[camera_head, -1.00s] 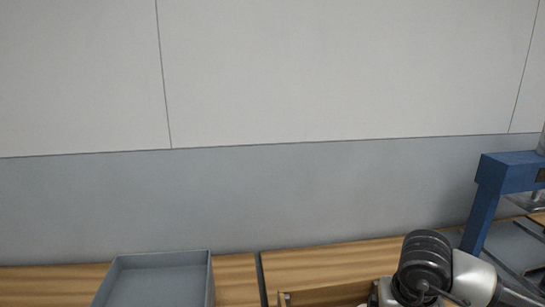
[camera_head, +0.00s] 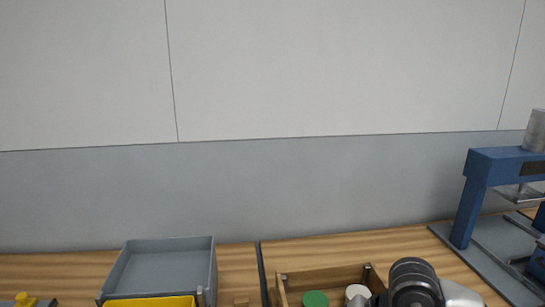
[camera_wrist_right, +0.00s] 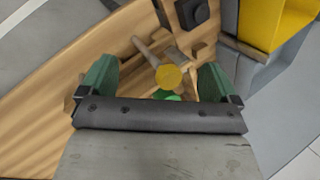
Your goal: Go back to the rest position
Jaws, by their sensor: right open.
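My right gripper (camera_wrist_right: 157,82) is open in the right wrist view, with its two green fingers wide apart. A yellow round piece (camera_wrist_right: 168,77) and a green one (camera_wrist_right: 166,95) show between the fingers; I see no contact with them. In the head view only a dark joint and a pale link of my right arm show at the bottom, just right of the wooden box (camera_head: 322,274). My left gripper is not in either view.
The box holds a green round piece (camera_head: 315,299) and a white one (camera_head: 357,291). A grey bin (camera_head: 165,246) stands left, a yellow bin (camera_head: 150,302) before it. A blue press (camera_head: 480,185) stands right. The wooden bench (camera_head: 60,265) is partly bare.

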